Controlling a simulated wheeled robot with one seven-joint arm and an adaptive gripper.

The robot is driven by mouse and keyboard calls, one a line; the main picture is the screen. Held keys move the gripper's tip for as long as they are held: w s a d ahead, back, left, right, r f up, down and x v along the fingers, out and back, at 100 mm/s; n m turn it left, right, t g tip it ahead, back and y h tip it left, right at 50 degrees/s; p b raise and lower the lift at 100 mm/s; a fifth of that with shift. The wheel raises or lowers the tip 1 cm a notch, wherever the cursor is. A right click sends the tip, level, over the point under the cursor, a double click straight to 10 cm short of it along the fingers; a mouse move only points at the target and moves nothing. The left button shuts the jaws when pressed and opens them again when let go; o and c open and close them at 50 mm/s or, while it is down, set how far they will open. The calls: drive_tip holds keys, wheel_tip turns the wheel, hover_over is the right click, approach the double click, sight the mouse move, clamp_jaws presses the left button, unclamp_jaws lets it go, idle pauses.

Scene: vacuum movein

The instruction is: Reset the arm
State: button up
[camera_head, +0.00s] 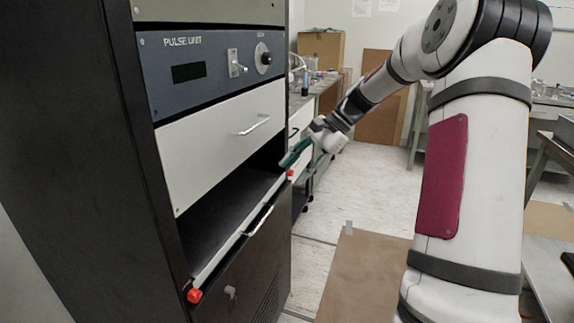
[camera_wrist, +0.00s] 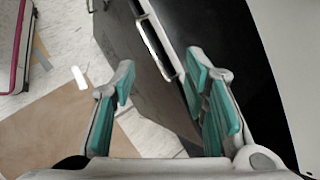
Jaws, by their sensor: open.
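My arm reaches from the right of the head view toward a black rack cabinet (camera_head: 150,245). My gripper (camera_head: 288,160) is at the right end of the rack's open bay (camera_head: 225,215), near a red clip (camera_head: 290,173). In the wrist view my gripper (camera_wrist: 160,78) shows two teal-padded fingers spread apart with nothing between them. The right finger overlaps the dark bay area in that view; I cannot tell whether it touches the rack.
Above the bay are a white drawer front (camera_head: 225,140) and a blue pulse unit panel (camera_head: 205,65). A second red clip (camera_head: 194,296) is at the bay's near end. A bench (camera_head: 325,90) stands behind the rack. Open floor (camera_head: 375,185) lies to the right.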

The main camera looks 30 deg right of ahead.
drive_tip(key=s+a+r+n+g+h, duration=0.4)
drive_tip(key=s+a+n, duration=0.3)
drive_tip(key=s+a, duration=0.8)
drive_tip(key=s+a+f+n+t+h, duration=0.1)
drive_tip(key=s+a+n+h, duration=0.3)
drive_tip(key=s, duration=0.6)
drive_tip(key=s+a+f+n+y, duration=0.15)
drive_tip(key=s+n, duration=0.35)
drive_tip(key=s, duration=0.5)
wheel_tip(320, 180, up, 18)
drive_tip(key=t+p, duration=0.3)
drive_tip(key=p, duration=1.2)
drive_tip(key=shift+a+h, duration=0.4)
drive_tip(key=shift+h, duration=0.05)
